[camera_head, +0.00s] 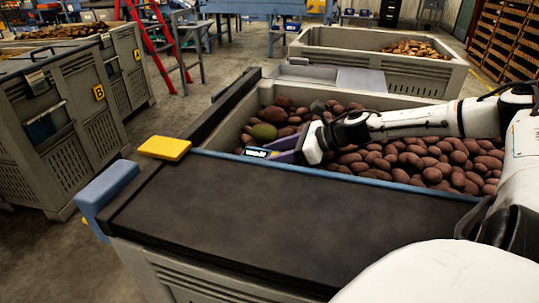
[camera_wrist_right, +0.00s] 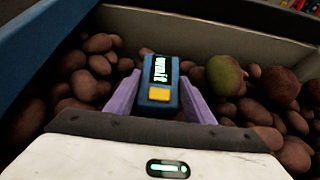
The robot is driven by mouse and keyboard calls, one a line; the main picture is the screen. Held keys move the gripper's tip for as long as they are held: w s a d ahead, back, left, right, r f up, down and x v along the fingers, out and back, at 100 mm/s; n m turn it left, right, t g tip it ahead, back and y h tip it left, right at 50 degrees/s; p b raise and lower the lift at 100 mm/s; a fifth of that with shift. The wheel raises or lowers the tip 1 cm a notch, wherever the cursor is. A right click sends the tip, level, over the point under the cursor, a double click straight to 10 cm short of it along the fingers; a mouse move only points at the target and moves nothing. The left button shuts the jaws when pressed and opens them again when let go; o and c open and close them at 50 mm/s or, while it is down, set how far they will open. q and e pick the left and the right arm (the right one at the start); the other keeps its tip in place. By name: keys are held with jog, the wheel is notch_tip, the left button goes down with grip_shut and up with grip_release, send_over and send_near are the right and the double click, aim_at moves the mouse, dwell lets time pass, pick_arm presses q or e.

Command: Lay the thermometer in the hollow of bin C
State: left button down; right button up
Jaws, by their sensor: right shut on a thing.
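The thermometer is a blue device with a lit dark screen and a yellow button; it shows in the head view (camera_head: 257,153) and in the wrist view (camera_wrist_right: 159,68). My right gripper (camera_head: 275,151), with purple fingers, is shut on it, one finger on each side, also in the wrist view (camera_wrist_right: 160,82). It is over the near left part of a potato-filled grey bin (camera_head: 400,101). No letter shows on this bin, so I cannot tell if it is bin C. No hollow is clearly visible. My left gripper is not in view.
A dark conveyor belt (camera_head: 240,205) with a blue edge runs along the bin's near side, with a yellow block (camera_head: 164,147) at its corner. A greenish potato (camera_head: 263,132) lies near the thermometer. Bin B (camera_head: 82,130) stands at left; another potato bin (camera_head: 340,55) stands behind.

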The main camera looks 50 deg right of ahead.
aim_at(264, 155)
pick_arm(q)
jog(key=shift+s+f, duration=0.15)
pick_arm(e)
jog(key=o, duration=1.1)
jog(key=shift+o, duration=0.2)
jog(key=shift+r, duration=0.15)
jog(key=shift+s+d+r+p, duration=0.2)
jog(key=shift+s+r+p, duration=0.25)
jog(key=shift+p, duration=0.35)
jog(key=shift+p+v, duration=0.6)
jog(key=shift+v, duration=0.35)
jog(key=v, duration=0.5)
jog(key=b+v, duration=0.1)
jog(key=v, duration=0.2)
jog(key=shift+d+f, duration=0.1)
jog(key=shift+f, duration=0.2)
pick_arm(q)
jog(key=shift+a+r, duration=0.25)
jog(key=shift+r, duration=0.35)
pick_arm(e)
jog(key=shift+s+d+r, duration=0.15)
jog(key=shift+s+r, duration=0.1)
jog(key=shift+s, duration=0.15)
